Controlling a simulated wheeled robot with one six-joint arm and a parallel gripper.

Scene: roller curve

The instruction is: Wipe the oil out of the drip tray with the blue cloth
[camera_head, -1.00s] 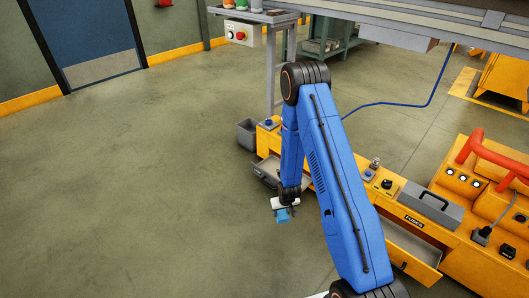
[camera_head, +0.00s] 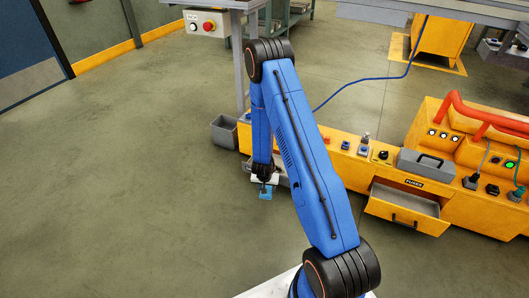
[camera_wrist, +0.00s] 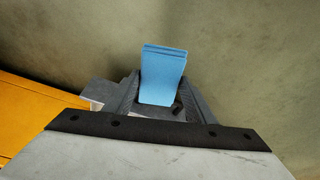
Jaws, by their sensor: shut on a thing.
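My gripper (camera_head: 264,184) is shut on the blue cloth (camera_head: 265,193), which hangs below the jaws. In the wrist view the folded cloth (camera_wrist: 163,75) stands out between the dark fingers. A grey tray (camera_head: 283,178), which looks like the drip tray, sits low at the yellow bench behind my gripper. My arm hides most of it, so its inside and any oil cannot be seen. I cannot tell whether the cloth touches it.
A grey bin (camera_head: 225,133) stands on the floor at the bench's left end. The yellow bench (camera_head: 350,157) runs right, with switches, a grey toolbox (camera_head: 425,164) and an open drawer (camera_head: 405,208). Open floor (camera_head: 130,190) lies to the left.

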